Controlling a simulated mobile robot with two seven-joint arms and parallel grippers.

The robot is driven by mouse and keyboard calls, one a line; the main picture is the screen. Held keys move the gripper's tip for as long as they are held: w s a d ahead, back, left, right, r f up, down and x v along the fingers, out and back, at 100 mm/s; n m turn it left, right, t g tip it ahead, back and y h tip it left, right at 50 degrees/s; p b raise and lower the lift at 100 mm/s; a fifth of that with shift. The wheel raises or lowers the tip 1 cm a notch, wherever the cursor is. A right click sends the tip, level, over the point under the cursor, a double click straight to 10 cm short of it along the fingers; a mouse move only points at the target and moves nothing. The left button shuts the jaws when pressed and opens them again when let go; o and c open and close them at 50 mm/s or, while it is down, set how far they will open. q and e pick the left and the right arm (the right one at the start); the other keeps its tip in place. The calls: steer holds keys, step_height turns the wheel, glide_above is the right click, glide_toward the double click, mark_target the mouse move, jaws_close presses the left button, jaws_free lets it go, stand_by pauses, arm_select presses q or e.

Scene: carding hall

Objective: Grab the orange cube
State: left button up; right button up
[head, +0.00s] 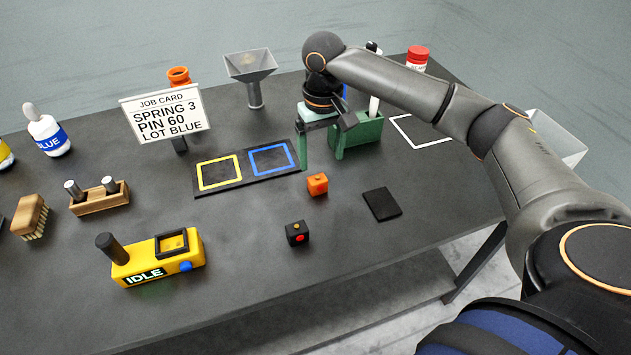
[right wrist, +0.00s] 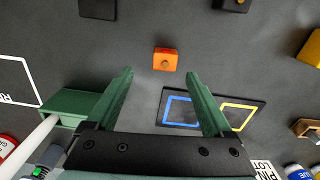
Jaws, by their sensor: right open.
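The orange cube (head: 317,184) sits on the dark table, just in front of the dark mat with the yellow and blue squares. In the right wrist view the orange cube (right wrist: 165,59) lies ahead of the fingertips, roughly centred between them, with a small round mark on its face. My right gripper (head: 318,160) is above the table, behind the cube in the head view, pointing down. Its green fingers (right wrist: 160,74) are apart with nothing between them. My left gripper is not in view.
A black cube with a red dot (head: 297,233) and a dark flat pad (head: 382,204) are near the orange cube. A green box (head: 357,136) stands close beside my right gripper. A yellow IDLE device (head: 157,260) sits front left. A job card (head: 165,115) stands behind the mat (head: 215,187).

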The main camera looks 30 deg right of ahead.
mark_target(318, 179)
steer(key=f, duration=0.8)
steer(key=shift+w+a, duration=0.15)
steer(key=shift+a, duration=0.25)
jaws_close()
